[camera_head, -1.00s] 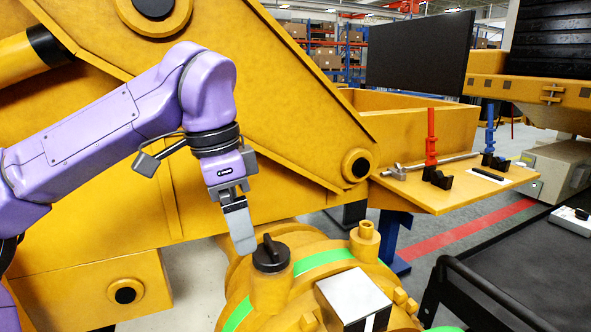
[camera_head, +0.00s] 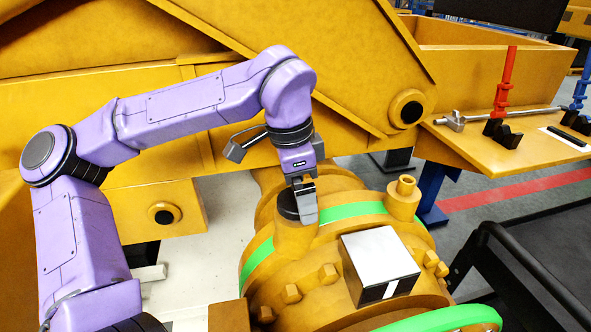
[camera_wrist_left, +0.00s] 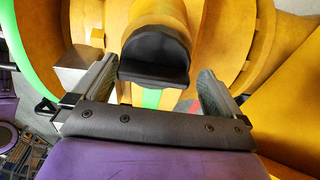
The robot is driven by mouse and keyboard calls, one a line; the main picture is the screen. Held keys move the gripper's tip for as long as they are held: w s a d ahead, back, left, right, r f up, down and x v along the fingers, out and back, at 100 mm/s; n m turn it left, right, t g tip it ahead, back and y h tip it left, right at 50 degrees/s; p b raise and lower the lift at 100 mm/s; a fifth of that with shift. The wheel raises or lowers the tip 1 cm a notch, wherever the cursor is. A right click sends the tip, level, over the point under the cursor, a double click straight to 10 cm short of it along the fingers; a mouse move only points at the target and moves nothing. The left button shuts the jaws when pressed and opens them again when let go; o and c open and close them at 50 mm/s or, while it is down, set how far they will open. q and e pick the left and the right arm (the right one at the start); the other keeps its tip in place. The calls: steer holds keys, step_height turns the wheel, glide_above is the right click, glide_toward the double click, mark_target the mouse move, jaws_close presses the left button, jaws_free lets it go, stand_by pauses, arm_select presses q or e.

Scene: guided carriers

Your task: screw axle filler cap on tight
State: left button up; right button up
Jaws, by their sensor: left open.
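The black filler cap (camera_head: 287,206) sits on the yellow filler neck (camera_head: 294,240) of the axle housing. My left gripper (camera_head: 305,212) points down at the cap, its near finger hiding part of it. In the left wrist view the cap (camera_wrist_left: 155,60) lies between the two spread fingers of the left gripper (camera_wrist_left: 158,78), with a visible gap on each side. Whether the cap is seated fully is not visible. My right gripper is not in view.
A silver-topped block (camera_head: 382,255) and a second yellow neck (camera_head: 403,200) stand on the axle to the right. Bolts ring the housing. A yellow shelf (camera_head: 470,150) with red and blue tools is at the right, and a black cart (camera_head: 530,245) stands below it.

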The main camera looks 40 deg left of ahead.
arm_select(q)
steer(key=shift+s+r, duration=0.2)
steer(key=shift+s, duration=0.6)
steer(key=shift+c, duration=0.9)
steer(key=shift+w+f, duration=0.1)
steer(key=shift+w, duration=0.2)
steer(key=c, duration=0.8)
steer(key=shift+c, duration=0.6)
steer(key=m, duration=0.1)
steer(key=m+p, duration=0.1)
steer(key=m, duration=0.2)
steer(key=shift+r+p, duration=0.25)
steer(key=shift+p, duration=0.05)
steer(key=shift+m, duration=0.5)
steer(key=shift+f+m+g, duration=0.2)
steer(key=shift+m+g, duration=0.1)
steer(key=shift+m, duration=0.1)
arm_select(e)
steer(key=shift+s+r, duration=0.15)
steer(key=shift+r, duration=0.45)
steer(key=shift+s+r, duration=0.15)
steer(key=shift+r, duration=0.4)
arm_select(q)
steer(key=shift+r+p, duration=0.1)
steer(key=shift+p, duration=0.25)
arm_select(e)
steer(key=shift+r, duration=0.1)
